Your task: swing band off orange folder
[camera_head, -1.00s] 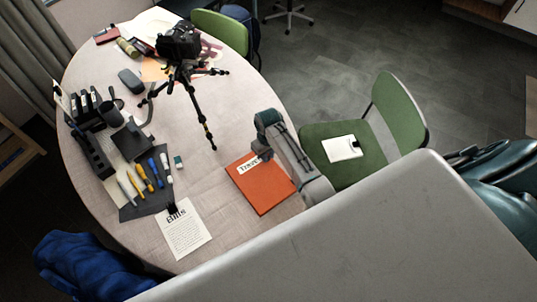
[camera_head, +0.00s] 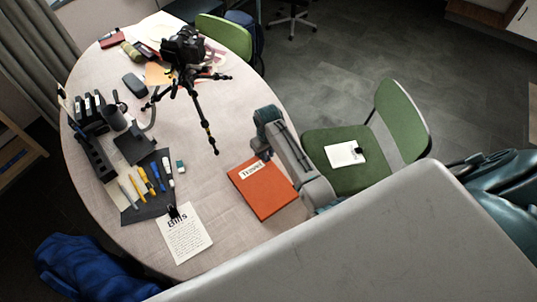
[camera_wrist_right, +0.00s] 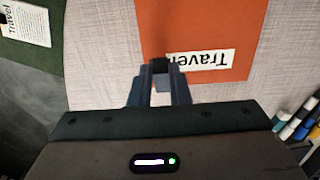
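The orange folder (camera_head: 268,196) lies flat near the table's right edge, its white Travel label at the upper left. In the right wrist view the folder (camera_wrist_right: 205,25) fills the top middle, with the label upside down. My right gripper (camera_head: 264,154) is at the folder's upper edge, beside the label. In the wrist view the right fingers (camera_wrist_right: 160,72) stand close together, with a small dark piece between their tips. I cannot tell whether that piece is the band or whether the fingers grip it. No band shows across the visible folder. My left gripper is not in view.
A camera on a tripod (camera_head: 187,62) stands behind the folder. A Bills sheet (camera_head: 185,235) and a dark mat with pens (camera_head: 147,190) lie to the left. A green chair (camera_head: 385,130) stands at right. The table between folder and tripod is clear.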

